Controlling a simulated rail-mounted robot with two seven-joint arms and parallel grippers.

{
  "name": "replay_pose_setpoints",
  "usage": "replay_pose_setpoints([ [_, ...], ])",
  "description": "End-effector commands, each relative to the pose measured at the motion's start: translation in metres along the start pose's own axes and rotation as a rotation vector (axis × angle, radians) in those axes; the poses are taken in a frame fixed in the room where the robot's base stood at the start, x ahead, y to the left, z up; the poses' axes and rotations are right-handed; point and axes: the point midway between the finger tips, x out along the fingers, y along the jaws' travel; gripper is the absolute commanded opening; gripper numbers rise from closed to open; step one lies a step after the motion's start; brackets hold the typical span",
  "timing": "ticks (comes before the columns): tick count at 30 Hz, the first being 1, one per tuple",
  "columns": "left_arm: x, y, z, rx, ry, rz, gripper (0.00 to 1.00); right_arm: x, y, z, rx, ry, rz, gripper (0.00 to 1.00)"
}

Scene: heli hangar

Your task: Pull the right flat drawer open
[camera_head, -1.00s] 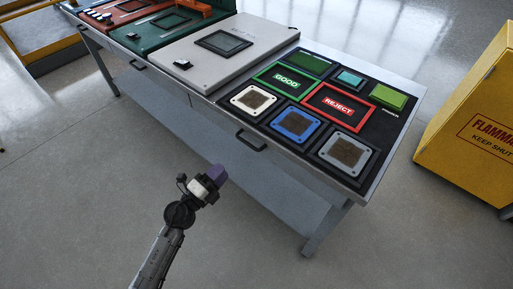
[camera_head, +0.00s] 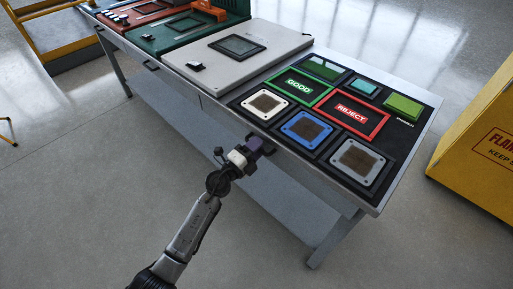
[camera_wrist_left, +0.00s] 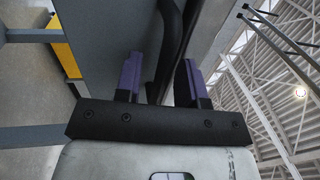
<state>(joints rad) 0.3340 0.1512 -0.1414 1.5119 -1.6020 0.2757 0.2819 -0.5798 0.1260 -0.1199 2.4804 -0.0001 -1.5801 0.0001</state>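The right flat drawer (camera_head: 222,115) is a grey front under the workbench top, and it looks shut. Its black bar handle is mostly hidden behind my left gripper (camera_head: 262,145) in the head view. In the left wrist view, the handle (camera_wrist_left: 168,45) runs between the two purple fingers of my left gripper (camera_wrist_left: 160,82). The fingers are apart, with visible gaps beside the bar, so the gripper is open around the handle and not clamped on it. My right gripper is in neither view.
The workbench carries a black sorting board (camera_head: 405,145) with GOOD and REJECT frames, a pale case (camera_head: 270,40) and a green case (camera_head: 165,38). The left drawer's handle (camera_head: 151,66) is farther along. A yellow flammables cabinet (camera_head: 475,140) stands right. Floor in front is clear.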

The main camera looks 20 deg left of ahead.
Motion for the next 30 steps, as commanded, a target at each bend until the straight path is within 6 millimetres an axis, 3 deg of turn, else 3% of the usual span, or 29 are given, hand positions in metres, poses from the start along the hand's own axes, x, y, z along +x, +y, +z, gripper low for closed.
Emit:
replay_pose_setpoints([
  [9,0.0012,-0.0003,0.0000,-0.001,0.000,0.000,0.36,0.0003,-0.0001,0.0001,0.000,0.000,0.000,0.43],
  [20,0.0010,-0.0003,0.0001,0.000,0.000,0.000,0.01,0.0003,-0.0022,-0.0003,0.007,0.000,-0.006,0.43],
  [30,0.0009,-0.0002,0.0002,0.000,0.000,0.000,0.00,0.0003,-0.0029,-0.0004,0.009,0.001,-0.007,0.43],
])
